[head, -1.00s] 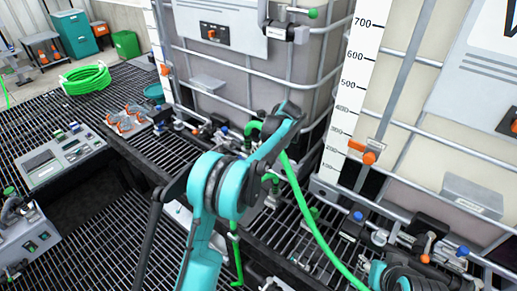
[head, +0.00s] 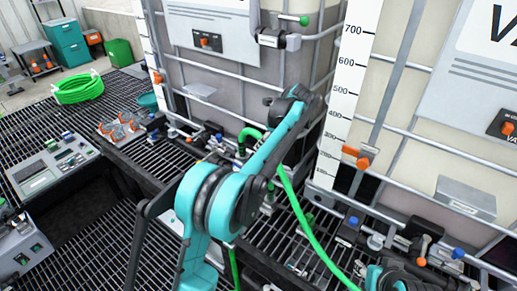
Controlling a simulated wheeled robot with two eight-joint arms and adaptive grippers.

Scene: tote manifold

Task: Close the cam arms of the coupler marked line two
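My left arm comes up from the bottom middle in the head view, and its teal forearm reaches up and right in front of the left tote. A green hose (head: 308,226) runs down right from behind this forearm. A green bent pipe (head: 250,134) shows left of the forearm, among fittings at the tote's foot. No line two marking is readable, so I cannot tell which fitting is that coupler. Part of my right arm shows at the bottom right; its gripper does not.
Two caged totes stand behind, with a numbered scale strip (head: 345,100) between them. Blue-capped fittings (head: 354,220) line the right tote's foot. A grey control box (head: 52,166), orange-and-grey parts (head: 122,128) and a coiled green hose (head: 78,89) are left.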

